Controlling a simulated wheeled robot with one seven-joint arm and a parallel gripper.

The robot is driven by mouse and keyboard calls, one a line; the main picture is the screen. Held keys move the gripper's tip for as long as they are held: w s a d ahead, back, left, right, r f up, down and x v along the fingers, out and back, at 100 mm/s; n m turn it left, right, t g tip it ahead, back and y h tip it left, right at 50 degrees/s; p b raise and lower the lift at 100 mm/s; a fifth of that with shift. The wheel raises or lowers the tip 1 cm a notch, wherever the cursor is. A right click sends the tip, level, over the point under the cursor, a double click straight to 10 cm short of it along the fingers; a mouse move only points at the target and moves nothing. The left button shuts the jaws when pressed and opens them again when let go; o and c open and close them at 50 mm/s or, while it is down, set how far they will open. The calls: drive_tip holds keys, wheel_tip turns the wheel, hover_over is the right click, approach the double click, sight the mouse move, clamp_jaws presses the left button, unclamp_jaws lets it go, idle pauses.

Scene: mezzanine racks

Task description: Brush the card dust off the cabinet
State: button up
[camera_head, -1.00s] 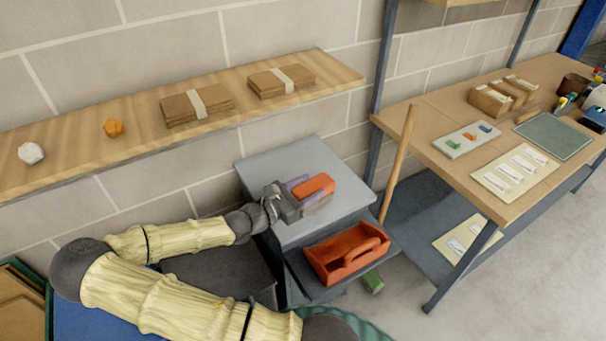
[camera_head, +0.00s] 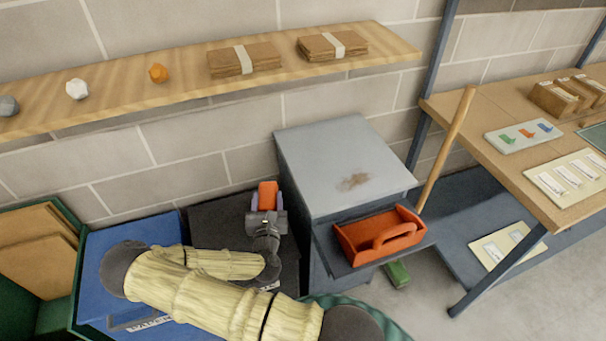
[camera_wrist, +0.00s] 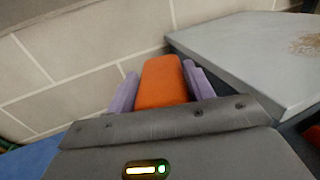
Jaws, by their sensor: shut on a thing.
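The grey cabinet (camera_head: 330,150) stands against the block wall, and a brown patch of dust (camera_head: 353,182) lies on its top toward the front right. The dust also shows at the right edge of the wrist view (camera_wrist: 306,45). My gripper (camera_head: 267,200) is left of the cabinet, over a dark bin. It is shut on an orange block-like thing (camera_wrist: 162,82), which sits between the purple finger pads. I see no bristles; the far end of the held thing is hidden.
An orange-red tote (camera_head: 380,236) sits on a ledge at the cabinet's front. A wooden pole (camera_head: 446,145) leans between cabinet and workbench (camera_head: 500,135). A wall shelf (camera_head: 200,84) with card bundles runs above. A blue bin (camera_head: 110,257) and dark bin (camera_head: 225,225) stand left.

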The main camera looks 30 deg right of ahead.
drive_tip(key=a+f+n+y, duration=0.2)
drive_tip(key=a+f+y, duration=0.1)
drive_tip(key=f, duration=0.1)
drive_tip(key=s+a+f+n+t+y+b, duration=0.1)
drive_tip(key=a+f+n+y, duration=0.1)
drive_tip(key=a+f, duration=0.1)
drive_tip(key=s+a+f+n+t+y, duration=0.1)
drive_tip(key=a+f+y, duration=0.2)
drive_tip(key=a+f, duration=0.1)
drive_tip(key=shift+f+n+y+b, duration=0.3)
drive_tip(key=shift+f+n+b, duration=0.1)
drive_tip(key=shift+f, duration=0.25)
drive_tip(key=shift+s+a+f, duration=0.1)
drive_tip(key=shift+a, duration=0.05)
drive_tip(key=shift+a, duration=0.15)
